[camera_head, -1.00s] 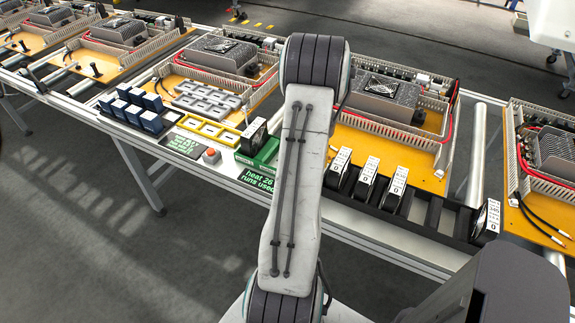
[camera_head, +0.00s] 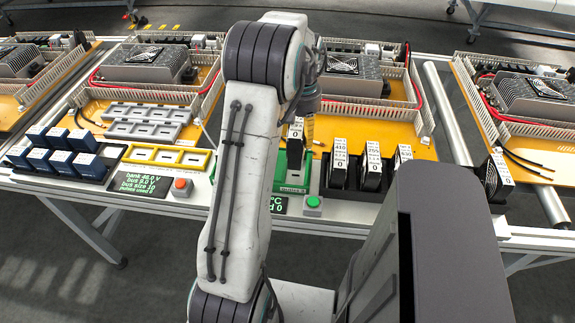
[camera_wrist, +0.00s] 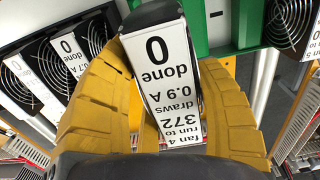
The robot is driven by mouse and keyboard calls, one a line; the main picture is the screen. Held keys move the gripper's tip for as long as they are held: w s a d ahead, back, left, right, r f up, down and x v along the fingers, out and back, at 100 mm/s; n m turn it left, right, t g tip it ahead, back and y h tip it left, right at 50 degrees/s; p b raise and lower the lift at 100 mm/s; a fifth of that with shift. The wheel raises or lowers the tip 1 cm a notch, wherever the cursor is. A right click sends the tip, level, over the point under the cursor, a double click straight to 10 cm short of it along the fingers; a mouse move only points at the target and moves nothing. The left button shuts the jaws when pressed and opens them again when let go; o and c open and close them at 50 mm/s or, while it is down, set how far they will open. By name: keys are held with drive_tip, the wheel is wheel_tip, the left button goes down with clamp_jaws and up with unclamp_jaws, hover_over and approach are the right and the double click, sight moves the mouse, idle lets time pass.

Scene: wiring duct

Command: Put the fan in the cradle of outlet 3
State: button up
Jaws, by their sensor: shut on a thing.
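The held fan is a dark box with a white label reading "fan 4", "372" and "0 done"; its label (camera_wrist: 168,95) fills the middle of the wrist view. My gripper (camera_wrist: 165,75) has its yellow fingers shut on both sides of this fan. In the head view the fan (camera_head: 296,134) is upright at the green cradle (camera_head: 292,188), beside my arm, with a yellow finger (camera_head: 310,130) next to it. The small text on the cradle's front is too blurred to read surely. My arm hides part of the cradle, and I cannot tell whether the fan's base touches it.
Several labelled fans stand in a black rack (camera_head: 452,182) to the right, one apart at its right end (camera_head: 496,175). A green button (camera_head: 313,203) is in front. Blue blocks (camera_head: 62,150), a yellow frame (camera_head: 165,157) and a red button (camera_head: 181,187) lie left. Open wiring-duct panels stand behind.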

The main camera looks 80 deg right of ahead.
sight(301, 124)
wheel_tip(301, 124, down, 4)
drive_tip(key=shift+f+p, duration=0.25)
drive_tip(key=shift+p, duration=0.75)
drive_tip(key=shift+f, duration=2.2)
drive_tip(key=shift+f, duration=0.1)
drive_tip(key=shift+f, duration=0.1)
drive_tip(key=o, duration=1.2)
drive_tip(key=shift+o, duration=0.2)
wheel_tip(301, 124, up, 12)
drive_tip(key=b, duration=0.2)
drive_tip(key=shift+r+b, duration=0.2)
drive_tip(key=shift+b, duration=0.1)
